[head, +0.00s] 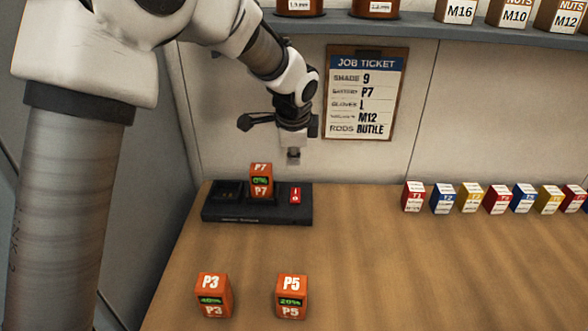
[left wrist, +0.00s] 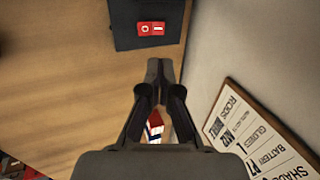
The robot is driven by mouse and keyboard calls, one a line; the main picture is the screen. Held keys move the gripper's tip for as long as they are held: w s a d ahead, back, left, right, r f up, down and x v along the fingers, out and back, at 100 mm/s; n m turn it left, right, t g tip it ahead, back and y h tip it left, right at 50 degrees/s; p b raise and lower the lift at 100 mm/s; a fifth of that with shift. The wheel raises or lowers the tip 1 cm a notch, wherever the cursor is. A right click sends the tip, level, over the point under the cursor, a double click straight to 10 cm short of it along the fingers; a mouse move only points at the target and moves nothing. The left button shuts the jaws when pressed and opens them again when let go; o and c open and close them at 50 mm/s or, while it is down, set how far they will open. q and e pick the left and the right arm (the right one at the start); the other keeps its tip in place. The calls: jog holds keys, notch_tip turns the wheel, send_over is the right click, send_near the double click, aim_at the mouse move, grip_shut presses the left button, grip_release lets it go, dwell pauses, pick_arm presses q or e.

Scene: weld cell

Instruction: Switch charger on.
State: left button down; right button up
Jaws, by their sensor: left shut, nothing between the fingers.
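The black charger (head: 258,215) stands on the wooden table near the wall, at the table's left end. An orange battery P7 (head: 261,180) stands upright in it; its small green display reads low but is hard to make out. The red rocker switch (head: 295,195) is at the charger's right end. It also shows in the left wrist view (left wrist: 152,28) with its two marks; I cannot tell which side is pressed. My left gripper (head: 293,160) points down, shut and empty, above the switch and apart from it. Its closed fingertips (left wrist: 160,68) show in the left wrist view. My right gripper is out of view.
Batteries P3 (head: 213,296) and P5 (head: 291,297) stand at the front. A job ticket (head: 364,95) hangs on the wall behind my gripper. Several small coloured boxes (head: 498,199) line the table's back right. A shelf (head: 430,27) runs above. The middle table is clear.

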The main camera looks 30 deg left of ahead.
aim_at(296, 190)
pick_arm(q)
jog(key=p+x, duration=0.1)
jog(key=x, duration=1.2)
jog(key=shift+d, duration=0.1)
